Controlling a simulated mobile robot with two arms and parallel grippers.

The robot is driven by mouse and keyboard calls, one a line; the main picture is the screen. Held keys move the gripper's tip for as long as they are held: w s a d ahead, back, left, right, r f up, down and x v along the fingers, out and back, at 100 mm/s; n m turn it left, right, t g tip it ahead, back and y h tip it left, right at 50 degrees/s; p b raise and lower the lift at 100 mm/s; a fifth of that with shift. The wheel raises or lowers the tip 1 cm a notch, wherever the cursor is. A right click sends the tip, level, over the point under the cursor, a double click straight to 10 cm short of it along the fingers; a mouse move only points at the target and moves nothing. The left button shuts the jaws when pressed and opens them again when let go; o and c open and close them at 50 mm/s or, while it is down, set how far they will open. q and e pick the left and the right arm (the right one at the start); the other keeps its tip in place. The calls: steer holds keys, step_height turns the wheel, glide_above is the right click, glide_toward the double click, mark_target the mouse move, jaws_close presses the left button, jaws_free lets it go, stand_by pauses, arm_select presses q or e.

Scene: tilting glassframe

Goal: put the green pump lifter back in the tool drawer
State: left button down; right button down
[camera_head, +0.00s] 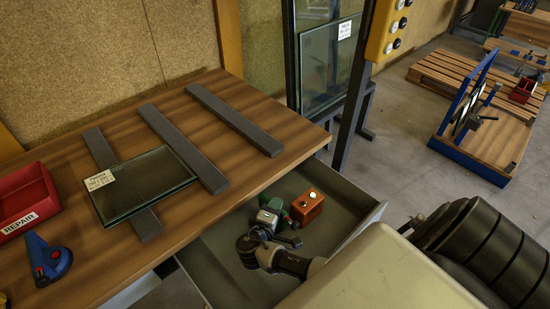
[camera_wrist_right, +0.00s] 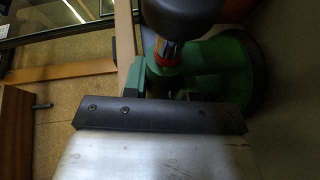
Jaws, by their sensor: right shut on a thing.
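The green pump lifter (camera_head: 281,212) is low inside the open grey tool drawer (camera_head: 348,195), mostly hidden by my right gripper. In the right wrist view the lifter (camera_wrist_right: 205,75) shows a green body, a round disc at the right, a black knob and a red ring. My right gripper (camera_head: 282,226) reaches into the drawer and is shut on the lifter. In the wrist view a dark bar of the gripper crosses in front of it, and the fingertips are hidden. I cannot tell whether the lifter touches the drawer floor. My left gripper is not in view.
An orange-brown block (camera_head: 308,205) sits in the drawer close to the lifter. The wooden bench (camera_head: 245,88) above carries grey strips, a labelled glass pane (camera_head: 145,185), a red REPAIR bin (camera_head: 27,198) and a blue tool (camera_head: 46,258). A yellow post with buttons (camera_head: 388,28) stands behind the drawer.

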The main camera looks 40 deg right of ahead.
steer(key=shift+f, duration=0.55)
steer(key=shift+f, duration=0.2)
steer(key=c, duration=0.9)
jaws_free()
steer(key=shift+r, duration=0.1)
steer(key=shift+s+a, duration=0.1)
steer(key=shift+a, duration=0.05)
steer(key=b+v, duration=0.1)
steer(key=v, duration=1)
steer(key=shift+s+a+r, duration=0.1)
steer(key=shift+s+a, duration=0.05)
steer(key=shift+a, duration=0.15)
